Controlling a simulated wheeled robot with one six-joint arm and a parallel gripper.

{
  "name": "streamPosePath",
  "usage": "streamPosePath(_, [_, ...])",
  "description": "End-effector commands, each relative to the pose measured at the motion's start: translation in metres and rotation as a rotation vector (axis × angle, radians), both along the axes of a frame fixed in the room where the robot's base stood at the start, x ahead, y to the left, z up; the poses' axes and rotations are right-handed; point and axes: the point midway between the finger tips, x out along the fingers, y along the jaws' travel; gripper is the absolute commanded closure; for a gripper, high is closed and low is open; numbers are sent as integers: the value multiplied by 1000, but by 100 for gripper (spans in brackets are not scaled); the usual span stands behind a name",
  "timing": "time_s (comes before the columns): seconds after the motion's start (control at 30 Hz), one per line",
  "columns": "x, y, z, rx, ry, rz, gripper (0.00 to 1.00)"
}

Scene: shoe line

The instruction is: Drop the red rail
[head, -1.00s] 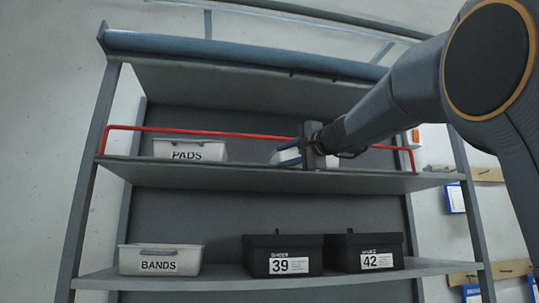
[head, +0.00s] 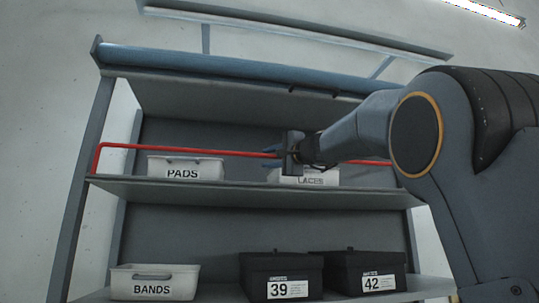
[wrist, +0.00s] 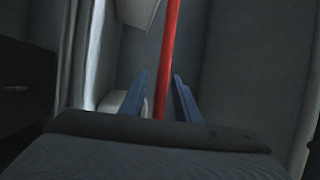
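The red rail (head: 200,151) runs raised along the front of the upper shelf (head: 230,190), with its left end bent down to the shelf edge. My gripper (head: 270,154) is at the rail, right of its middle, and hides part of it. In the wrist view the rail (wrist: 167,70) passes between the two blue fingers of my gripper (wrist: 160,95). The fingers are apart, with a clear gap on the left of the rail and the right finger close to it. Whether that finger touches is unclear.
On the upper shelf stand a white PADS bin (head: 186,169) and a white LACES bin (head: 318,177), partly behind my gripper. Below are a BANDS bin (head: 154,283) and black boxes 39 (head: 258,266) and 42 (head: 350,266). A blue roller bar (head: 230,65) tops the rack.

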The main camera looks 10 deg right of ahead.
Motion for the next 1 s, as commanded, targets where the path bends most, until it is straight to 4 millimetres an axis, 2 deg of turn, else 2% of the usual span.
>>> streamPosePath(0.27, [1,2,0,0,0,2,71])
streamPosePath(0.43, [1,2,0,0,0,2,99])
streamPosePath(0.77, [1,3,-1,-1,-2,3,100])
streamPosePath(1.0, [-1,14,-2,-1,-27,17,100])
